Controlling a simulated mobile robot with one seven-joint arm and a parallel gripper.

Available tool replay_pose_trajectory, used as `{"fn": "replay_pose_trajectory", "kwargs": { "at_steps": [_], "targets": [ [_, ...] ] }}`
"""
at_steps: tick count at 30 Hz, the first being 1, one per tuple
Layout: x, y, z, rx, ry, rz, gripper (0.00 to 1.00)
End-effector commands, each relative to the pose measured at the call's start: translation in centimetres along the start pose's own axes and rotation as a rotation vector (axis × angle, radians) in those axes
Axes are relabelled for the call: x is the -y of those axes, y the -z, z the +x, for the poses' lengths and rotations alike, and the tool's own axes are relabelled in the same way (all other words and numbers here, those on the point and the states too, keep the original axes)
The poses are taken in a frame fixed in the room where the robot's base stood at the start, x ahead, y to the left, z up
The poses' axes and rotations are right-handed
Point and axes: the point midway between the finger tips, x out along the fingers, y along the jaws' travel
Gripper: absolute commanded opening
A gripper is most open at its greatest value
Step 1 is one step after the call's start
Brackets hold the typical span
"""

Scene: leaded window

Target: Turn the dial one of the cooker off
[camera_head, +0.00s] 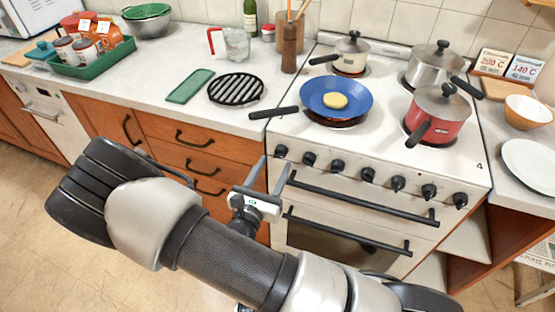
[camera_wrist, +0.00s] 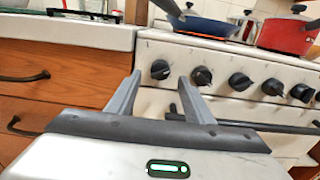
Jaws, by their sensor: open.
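The white cooker (camera_head: 385,160) has a row of several black dials on its front panel. The leftmost dial (camera_head: 281,151) also shows in the wrist view (camera_wrist: 160,69). The second dial (camera_head: 309,159) is just right of it and shows in the wrist view (camera_wrist: 202,76). My gripper (camera_head: 274,170) is open and empty in front of the panel's left end. In the wrist view its fingers (camera_wrist: 160,78) point towards the leftmost dial, which appears between the tips, with no visible contact.
A blue pan (camera_head: 322,100) with a yellow round food sits on the front left burner, its handle jutting left over the counter. A red pot (camera_head: 436,120) stands front right. The oven handle (camera_head: 362,198) runs below the dials. Wooden drawers (camera_head: 190,160) are left.

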Motion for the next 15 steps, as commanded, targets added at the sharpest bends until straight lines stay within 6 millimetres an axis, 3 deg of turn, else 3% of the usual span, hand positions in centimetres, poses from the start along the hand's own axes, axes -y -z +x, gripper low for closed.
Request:
{"fn": "replay_pose_trajectory", "kwargs": {
  "at_steps": [6, 15],
  "targets": [
    [0.1, 0.1, 3.0, 0.0, 0.002, 0.0, 0.47],
    [0.0, 0.0, 3.8, -0.001, 0.0, 0.0, 0.47]
  ]
}}
